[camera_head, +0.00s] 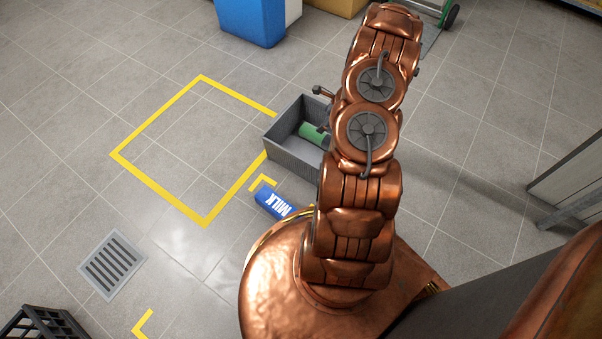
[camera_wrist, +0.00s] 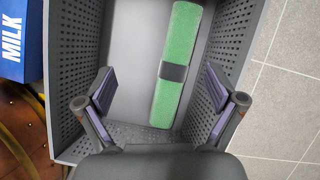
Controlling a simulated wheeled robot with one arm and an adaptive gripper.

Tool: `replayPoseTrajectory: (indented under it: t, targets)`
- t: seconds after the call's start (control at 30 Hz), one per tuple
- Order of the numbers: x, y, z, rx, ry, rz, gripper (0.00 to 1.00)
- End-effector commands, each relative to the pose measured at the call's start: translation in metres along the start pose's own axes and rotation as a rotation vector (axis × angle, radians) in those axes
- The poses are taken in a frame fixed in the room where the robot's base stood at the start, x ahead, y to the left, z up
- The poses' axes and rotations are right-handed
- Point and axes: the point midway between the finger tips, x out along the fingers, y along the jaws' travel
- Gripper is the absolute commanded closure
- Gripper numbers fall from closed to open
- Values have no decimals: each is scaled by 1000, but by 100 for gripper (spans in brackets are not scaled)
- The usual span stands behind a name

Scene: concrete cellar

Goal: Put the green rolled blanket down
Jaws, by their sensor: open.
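The green rolled blanket (camera_wrist: 181,45) with a dark band around its middle lies inside a grey perforated crate (camera_wrist: 72,95), along the crate's right side in the wrist view. In the head view the blanket (camera_head: 312,133) shows partly in the crate (camera_head: 292,160), the rest hidden behind my arm. My gripper (camera_wrist: 162,92) is open and empty, its two fingers spread over the crate. The blanket's near end lies between the fingers in the picture, closer to the right finger, and nothing is gripped. I cannot tell the height of the fingers above it.
A blue milk carton (camera_head: 273,202) lies on the floor beside the crate, close to my base. A yellow-taped square (camera_head: 150,189) of bare floor is left of the crate. A blue bin (camera_head: 250,22) stands behind, a floor drain (camera_head: 112,265) and black crate (camera_head: 42,325) at left.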

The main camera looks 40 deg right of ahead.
Motion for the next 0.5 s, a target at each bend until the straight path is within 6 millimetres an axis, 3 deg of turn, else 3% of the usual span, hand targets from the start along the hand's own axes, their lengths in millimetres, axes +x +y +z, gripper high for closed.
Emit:
replayPoseTrajectory:
  t: [0.03,0.2,0.5]
  targets:
    - [-9,5,22,-61,-11,13,7]
    - [-32,34,80,-258,-42,73,7]
    - [-77,98,162,-603,-89,178,7]
